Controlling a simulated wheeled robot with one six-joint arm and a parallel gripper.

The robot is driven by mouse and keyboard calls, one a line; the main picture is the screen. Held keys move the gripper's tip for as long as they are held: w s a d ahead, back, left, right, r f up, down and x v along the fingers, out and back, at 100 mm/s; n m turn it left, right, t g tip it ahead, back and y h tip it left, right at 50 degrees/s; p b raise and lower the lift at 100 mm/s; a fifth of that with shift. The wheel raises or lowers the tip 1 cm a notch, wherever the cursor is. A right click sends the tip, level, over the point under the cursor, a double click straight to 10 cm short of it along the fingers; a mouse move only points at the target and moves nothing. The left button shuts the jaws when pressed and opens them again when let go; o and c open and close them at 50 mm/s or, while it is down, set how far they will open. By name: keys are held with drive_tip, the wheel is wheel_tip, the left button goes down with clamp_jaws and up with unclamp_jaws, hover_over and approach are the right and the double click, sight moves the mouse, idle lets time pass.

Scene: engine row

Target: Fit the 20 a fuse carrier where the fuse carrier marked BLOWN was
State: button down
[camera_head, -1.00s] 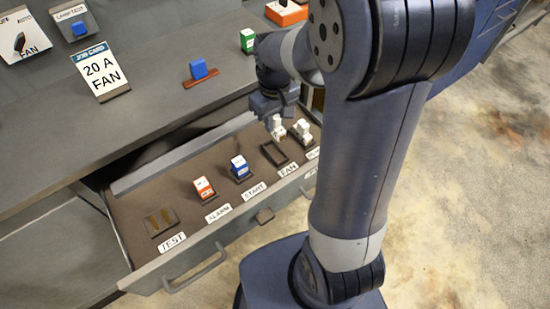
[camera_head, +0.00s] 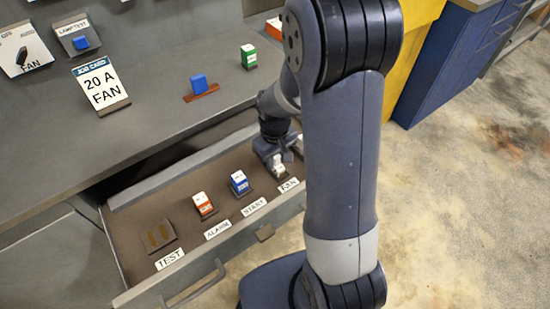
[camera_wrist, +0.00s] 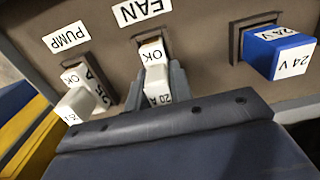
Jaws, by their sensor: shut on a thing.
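My gripper (camera_head: 277,162) is shut on the white 20 A fuse carrier (camera_wrist: 154,70), which reads OK and 20 A. In the wrist view its fingers (camera_wrist: 157,88) stand on both sides of the carrier. The carrier's far end is at the dark FAN socket (camera_wrist: 147,38), in line with the FAN label (camera_wrist: 142,10). I cannot tell whether it is fully seated. In the head view the carrier (camera_head: 279,171) shows just below my gripper, behind the FAN label (camera_head: 289,185). No carrier marked BLOWN shows.
A white carrier (camera_wrist: 82,102) stands at PUMP. A blue 24 V carrier (camera_wrist: 279,52) stands at START, beside FAN. A red-and-white carrier (camera_head: 203,203) stands at ALARM; the TEST socket (camera_head: 158,235) has no carrier. The job card (camera_head: 101,85) reads 20 A FAN.

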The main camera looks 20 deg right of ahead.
drive_tip(key=shift+s+f+b, duration=0.15)
drive_tip(key=shift+f+b, duration=0.3)
drive_tip(key=shift+f, duration=0.1)
drive_tip(key=c, duration=1.3)
unclamp_jaws()
drive_tip(key=shift+s+f, duration=0.15)
drive_tip(key=shift+o, duration=0.2)
drive_tip(key=shift+r+p, duration=0.4)
drive_tip(key=shift+r, duration=0.1)
drive_tip(key=r, duration=0.4)
drive_tip(key=r+p, duration=0.1)
drive_tip(key=r, duration=0.7)
drive_tip(key=shift+w+r, duration=0.25)
drive_tip(key=shift+w, duration=0.05)
